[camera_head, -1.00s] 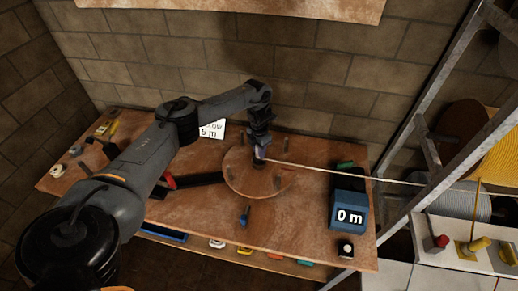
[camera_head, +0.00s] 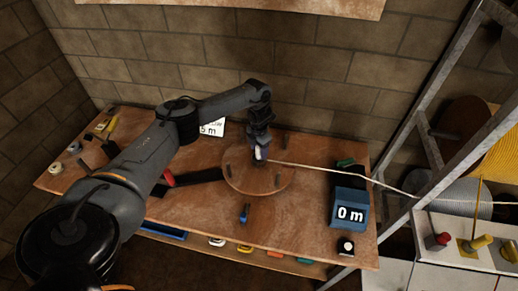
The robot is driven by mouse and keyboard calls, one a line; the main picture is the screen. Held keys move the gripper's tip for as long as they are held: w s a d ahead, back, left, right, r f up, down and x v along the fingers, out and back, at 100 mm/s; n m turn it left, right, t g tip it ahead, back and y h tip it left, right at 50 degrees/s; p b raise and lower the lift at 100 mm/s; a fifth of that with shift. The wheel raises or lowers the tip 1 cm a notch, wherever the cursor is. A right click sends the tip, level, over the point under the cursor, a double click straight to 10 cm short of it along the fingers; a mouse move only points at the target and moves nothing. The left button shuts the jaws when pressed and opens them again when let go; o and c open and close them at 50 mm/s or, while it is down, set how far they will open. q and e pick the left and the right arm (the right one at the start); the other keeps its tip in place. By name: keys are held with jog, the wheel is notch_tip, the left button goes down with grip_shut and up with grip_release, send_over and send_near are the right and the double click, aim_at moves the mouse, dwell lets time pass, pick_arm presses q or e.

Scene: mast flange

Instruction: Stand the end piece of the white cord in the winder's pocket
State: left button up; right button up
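My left gripper (camera_head: 260,158) points down over the round wooden winder (camera_head: 262,185), which lies on the workbench and has several short pegs. The gripper is at the near end of the white cord (camera_head: 318,168), with a small pale end piece between its fingers; it looks shut on it. The cord runs right from the gripper, past the blue meter, to the grey spool (camera_head: 458,197). The winder's pocket is hidden or too small to make out under the gripper. My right gripper is not in view.
The blue meter (camera_head: 348,212) reads 0 m at the bench's right. A dark crank arm (camera_head: 200,177) with a red part lies left of the winder. A white card (camera_head: 212,127) stands behind. Small tools sit at the left end. The front middle bench (camera_head: 200,210) is mostly clear.

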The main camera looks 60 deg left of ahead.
pick_arm(q)
jog(key=shift+r, duration=0.1)
notch_tip(320, 180, up, 6)
jog(key=shift+f+p, duration=0.2)
jog(key=shift+p, duration=0.1)
notch_tip(320, 180, up, 5)
jog(key=p, duration=0.3)
